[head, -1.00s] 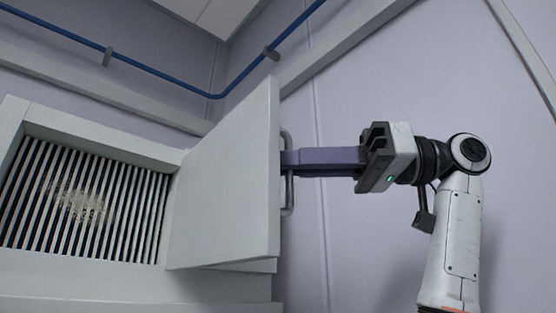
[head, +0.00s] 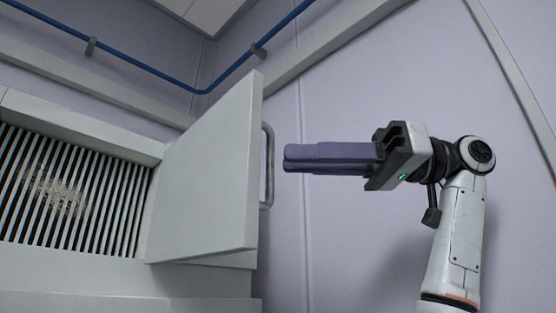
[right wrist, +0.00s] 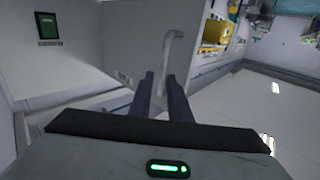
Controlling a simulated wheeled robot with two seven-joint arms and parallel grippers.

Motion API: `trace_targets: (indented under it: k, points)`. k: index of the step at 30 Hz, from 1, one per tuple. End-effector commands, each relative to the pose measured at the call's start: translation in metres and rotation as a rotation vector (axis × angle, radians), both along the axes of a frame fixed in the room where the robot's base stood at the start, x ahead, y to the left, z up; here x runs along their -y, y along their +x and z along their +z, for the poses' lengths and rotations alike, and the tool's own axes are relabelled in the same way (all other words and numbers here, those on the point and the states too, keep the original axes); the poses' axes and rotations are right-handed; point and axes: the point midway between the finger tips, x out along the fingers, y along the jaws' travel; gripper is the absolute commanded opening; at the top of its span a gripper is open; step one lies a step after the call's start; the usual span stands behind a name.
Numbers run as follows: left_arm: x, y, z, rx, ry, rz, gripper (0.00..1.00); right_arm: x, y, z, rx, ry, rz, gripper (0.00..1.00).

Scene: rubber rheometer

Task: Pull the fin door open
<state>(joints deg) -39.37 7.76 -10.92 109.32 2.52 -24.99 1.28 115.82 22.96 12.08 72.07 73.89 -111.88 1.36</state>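The fin door (head: 205,175) is a pale grey panel, swung open and standing out from the unit. Its grey bar handle (head: 267,165) is on the door's outer side, facing my right gripper. Behind the door's hinge side, dark and light upright fins (head: 70,190) show, with a pale crusty patch on them. My right gripper (head: 287,158) is just right of the handle, with a clear gap between them. In the right wrist view its two purple fingers (right wrist: 162,82) are apart and empty, and the handle (right wrist: 170,52) lies beyond their tips. My left gripper is not in view.
A blue pipe (head: 195,90) runs along the wall above the door. The wall right of the door looks bare. The right wrist view shows a small dark green panel (right wrist: 48,27), a yellow item (right wrist: 215,35) and open pale floor (right wrist: 245,105) to the right.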

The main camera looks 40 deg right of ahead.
Motion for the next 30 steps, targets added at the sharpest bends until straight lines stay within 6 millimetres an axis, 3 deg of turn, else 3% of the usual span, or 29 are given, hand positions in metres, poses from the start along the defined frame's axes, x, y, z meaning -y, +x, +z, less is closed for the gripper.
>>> trace_targets:
  k: [3,10,30]
  points:
    - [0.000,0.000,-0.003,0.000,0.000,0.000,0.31,0.021,-0.013,0.000,0.001,0.003,-0.002,0.17]
    - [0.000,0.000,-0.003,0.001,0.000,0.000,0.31,0.041,-0.026,0.000,-0.002,0.001,-0.001,0.17]
    - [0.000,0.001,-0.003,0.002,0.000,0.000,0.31,0.043,-0.025,-0.002,-0.006,-0.001,-0.003,0.17]
